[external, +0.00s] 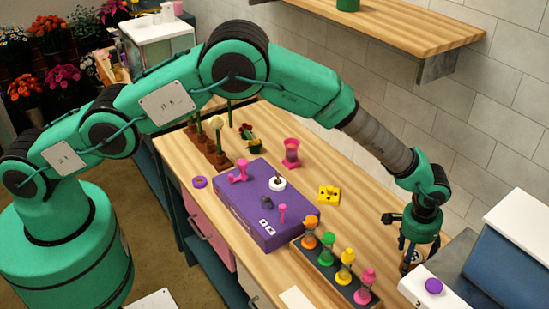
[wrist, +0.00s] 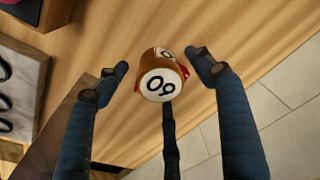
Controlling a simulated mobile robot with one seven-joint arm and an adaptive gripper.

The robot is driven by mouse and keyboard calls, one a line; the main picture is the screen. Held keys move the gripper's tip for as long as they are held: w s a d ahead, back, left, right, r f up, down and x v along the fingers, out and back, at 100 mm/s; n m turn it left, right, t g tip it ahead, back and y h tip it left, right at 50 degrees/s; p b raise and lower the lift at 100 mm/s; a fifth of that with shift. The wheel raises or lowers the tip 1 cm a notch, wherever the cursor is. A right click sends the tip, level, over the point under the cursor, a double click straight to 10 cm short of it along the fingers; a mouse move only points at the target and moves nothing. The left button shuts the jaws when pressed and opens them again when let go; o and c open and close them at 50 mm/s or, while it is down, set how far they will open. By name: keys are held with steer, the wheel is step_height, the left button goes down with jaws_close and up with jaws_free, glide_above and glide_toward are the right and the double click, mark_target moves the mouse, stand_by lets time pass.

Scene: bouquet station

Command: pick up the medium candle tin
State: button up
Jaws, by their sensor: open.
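A small brown round tin (wrist: 160,78) with a white round end marked with digits is in the wrist view; it looks like the candle tin, though its size class is not readable. My gripper (wrist: 158,76) is open, with dark blue fingers on the left and right of the tin and a gap on both sides. A third dark finger lies below it, close to its near edge. In the external view my gripper (external: 408,254) points down at the right end of the wooden table, and the tin there is mostly hidden by the fingers.
A white-topped box with a purple disc (external: 433,286) is close to my gripper at right. A dark tray (external: 325,276) of coloured hourglass shapes stands left of it. A purple box (external: 240,212), yellow block (external: 328,196) and pink cup (external: 291,153) are farther back. A tiled wall runs behind.

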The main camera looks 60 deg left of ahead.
mark_target(414, 256)
steer(key=shift+w+f, duration=0.15)
steer(key=shift+f, duration=1.25)
steer(key=c, duration=1.5)
steer(key=shift+r, duration=0.2)
steer(key=shift+r+b, duration=0.45)
steer(key=shift+r, duration=4.4)
